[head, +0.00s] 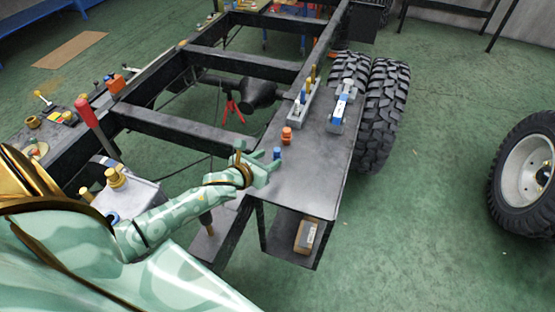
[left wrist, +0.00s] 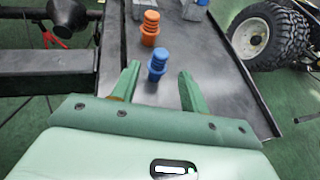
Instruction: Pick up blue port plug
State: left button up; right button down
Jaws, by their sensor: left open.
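The blue port plug (left wrist: 157,65) stands upright on the dark metal plate (left wrist: 215,80) in the left wrist view. It lies between and just beyond the tips of my open left gripper (left wrist: 158,72), with nothing held. In the head view the blue plug (head: 277,153) sits close to the fingers of my left gripper (head: 264,162), on the near left part of the plate (head: 310,170). An orange plug (left wrist: 150,28) stands just behind the blue one; it also shows in the head view (head: 287,135). My right gripper is not in view.
A grey holder with several fittings (head: 302,102) and a blue and white device (head: 340,105) stand farther along the plate. Large tyres (head: 380,110) stand beyond its right side. A small box (head: 306,235) lies on a lower shelf. Frame beams (head: 180,135) run to the left.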

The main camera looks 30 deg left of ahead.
aim_at(275, 154)
pick_arm(q)
jog(key=b+x, duration=0.2)
jog(key=x, duration=0.3)
jog(key=shift+w, duration=0.45)
jog(key=shift+r, duration=0.1)
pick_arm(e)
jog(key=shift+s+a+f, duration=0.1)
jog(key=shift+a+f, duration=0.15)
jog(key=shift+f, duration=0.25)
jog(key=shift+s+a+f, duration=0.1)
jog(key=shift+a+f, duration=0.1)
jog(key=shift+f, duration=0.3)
pick_arm(q)
jog(key=c, duration=0.9)
grip_shut()
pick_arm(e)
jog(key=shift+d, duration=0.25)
